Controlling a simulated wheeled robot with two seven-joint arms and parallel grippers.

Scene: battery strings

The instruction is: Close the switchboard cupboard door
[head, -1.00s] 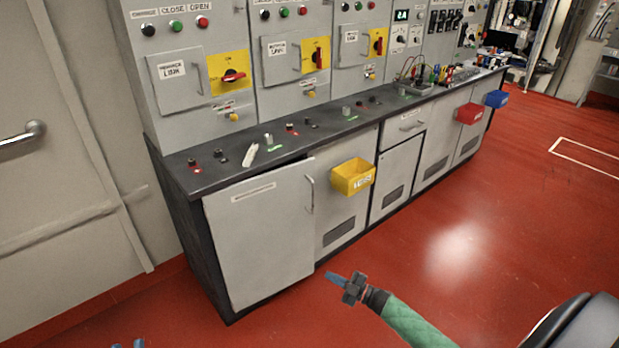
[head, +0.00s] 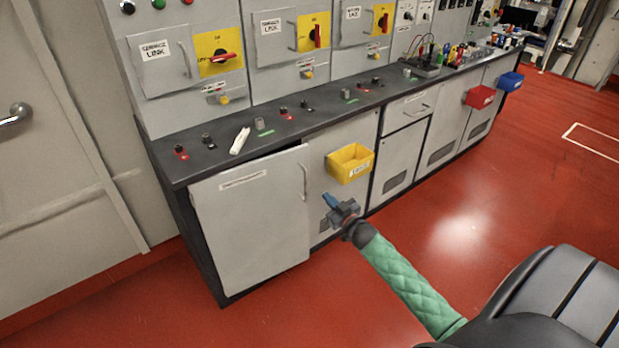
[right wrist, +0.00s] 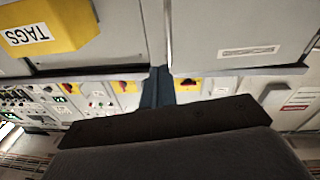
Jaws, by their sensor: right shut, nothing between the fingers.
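The grey cupboard door (head: 250,230) is at the lower left of the switchboard, hinge side left, with an upright bar handle (head: 304,182) near its right edge. It stands slightly ajar; a dark gap shows along its top under the counter. My right gripper (head: 329,202) is shut and empty, just right of the door's handle edge and in front of the neighbouring panel. In the right wrist view, which is upside down, its blue fingers (right wrist: 157,88) point toward the gap beside the labelled door (right wrist: 235,25). My left gripper is out of view.
A yellow bin (head: 350,164) hangs on the neighbouring panel close to my right gripper; it also shows in the right wrist view (right wrist: 45,30). The dark counter (head: 225,158) overhangs the door. Red floor (head: 240,320) in front is clear.

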